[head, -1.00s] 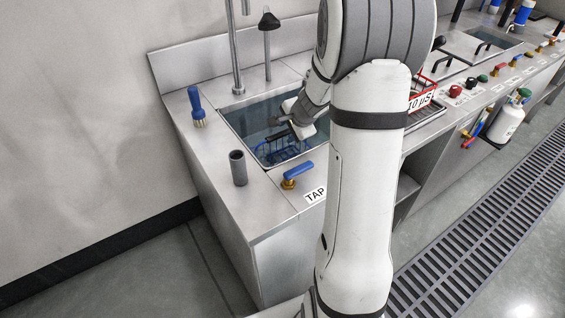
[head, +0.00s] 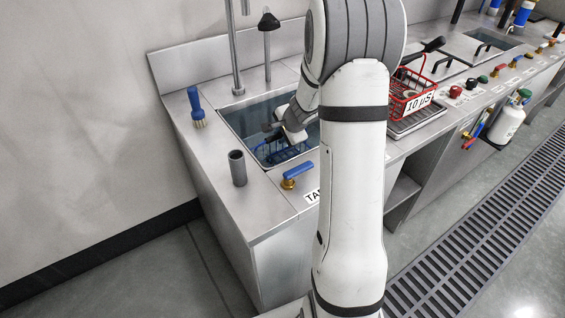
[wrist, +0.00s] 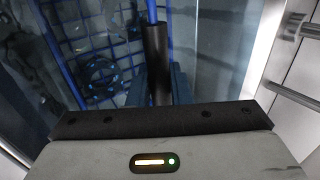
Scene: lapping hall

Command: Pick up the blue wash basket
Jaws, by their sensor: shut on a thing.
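The blue wash basket (head: 286,152) is a blue wire basket down in the sink basin at the left end of the bench. Its mesh (wrist: 95,45) shows in the wrist view, with dark round pieces inside, and a black upright grip on its handle (wrist: 157,62). My gripper (wrist: 158,85) is shut on this black grip. In the head view my gripper (head: 276,133) is low in the basin over the basket, partly hidden by my wrist. I cannot tell whether the basket touches the basin floor.
A red basket (head: 411,92) with a label stands to the right.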

